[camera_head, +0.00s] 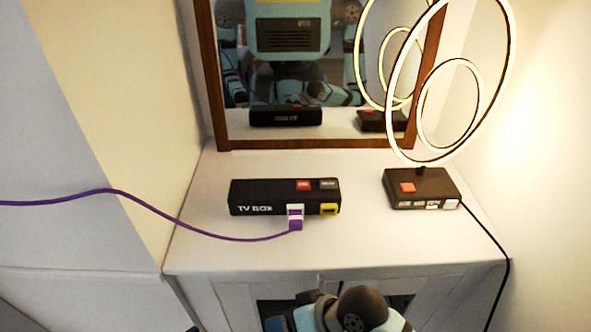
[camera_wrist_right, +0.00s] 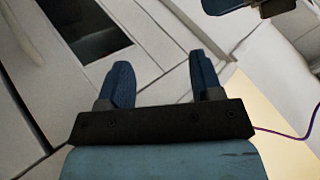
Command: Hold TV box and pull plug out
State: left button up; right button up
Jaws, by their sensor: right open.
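The black TV box (camera_head: 265,197) lies on the white cabinet top, label facing front. A purple plug (camera_head: 295,217) with a white upper part sits at its front edge, and a purple cable runs from it to the left. A yellow plug (camera_head: 329,209) sits to its right on the same edge. My right gripper (camera_head: 292,308) is at the bottom of the head view, in front of the cabinet and apart from the box. In the right wrist view (camera_wrist_right: 160,72) its blue fingers are spread with nothing between them. My left gripper cannot be made out.
A ring lamp (camera_head: 421,189) with a black base stands right of the box, its black cord dropping over the cabinet edge. A wood-framed mirror (camera_head: 222,90) stands behind. The cabinet top (camera_head: 345,245) is clear in front of the box. A wall is at left.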

notch_tip(320, 180, up, 3)
jog(key=a+g, duration=0.2)
notch_tip(320, 180, up, 21)
jog(key=m+h, duration=0.5)
jog(key=h, duration=0.4)
send_over(296, 218)
notch_tip(296, 218, down, 12)
jog(key=shift+f, duration=0.1)
jog(key=c, duration=1)
jog(key=o, duration=1)
